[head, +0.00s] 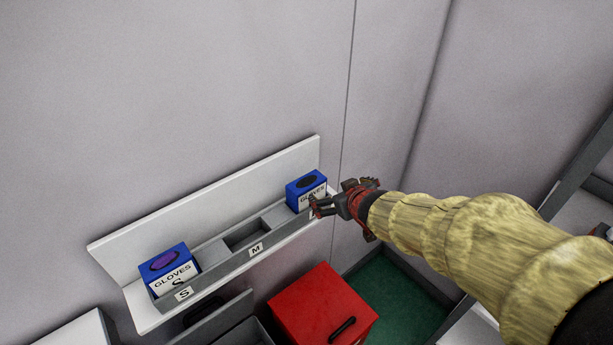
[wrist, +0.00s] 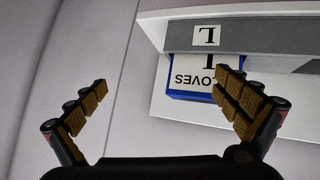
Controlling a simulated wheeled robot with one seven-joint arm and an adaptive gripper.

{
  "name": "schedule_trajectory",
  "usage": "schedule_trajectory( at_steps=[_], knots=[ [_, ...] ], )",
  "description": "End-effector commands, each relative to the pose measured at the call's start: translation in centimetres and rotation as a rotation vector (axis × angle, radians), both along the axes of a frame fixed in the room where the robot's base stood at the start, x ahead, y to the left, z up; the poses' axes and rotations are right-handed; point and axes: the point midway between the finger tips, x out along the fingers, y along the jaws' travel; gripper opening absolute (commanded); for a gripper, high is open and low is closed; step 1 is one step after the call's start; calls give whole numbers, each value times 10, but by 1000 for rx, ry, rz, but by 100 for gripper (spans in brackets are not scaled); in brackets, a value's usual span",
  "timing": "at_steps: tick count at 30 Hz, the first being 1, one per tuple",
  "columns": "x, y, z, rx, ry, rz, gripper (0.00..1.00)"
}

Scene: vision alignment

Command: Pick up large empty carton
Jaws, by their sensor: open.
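The large carton is a blue and white GLOVES box (head: 306,190) at the right end of the wall shelf. Its top opening looks dark, with no glove showing. In the wrist view the carton (wrist: 190,75) appears upside down behind the shelf's L label, partly covered by the right finger. My gripper (head: 335,203) is at the shelf's right end, beside the carton's lower right and overlapping it in the head view. Its fingers (wrist: 161,82) are spread apart with nothing between them. The carton lies toward the right finger, off the middle of the gap; contact cannot be told.
The white shelf (head: 215,207) has a grey front lip. The M slot (head: 246,235) is empty. A second GLOVES box (head: 168,268), marked S with purple in its opening, sits at the left end. A red bin (head: 322,305) stands below. The wall is close behind.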

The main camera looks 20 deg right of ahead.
Motion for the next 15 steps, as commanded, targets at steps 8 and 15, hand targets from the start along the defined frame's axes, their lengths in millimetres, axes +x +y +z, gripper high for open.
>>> schedule_trajectory(
  at_steps=[8, 15],
  knots=[
    [27, 19, 27, 60, -53, 125, 100],
    [36, 40, 38, 134, -87, 222, 100]
  ],
)
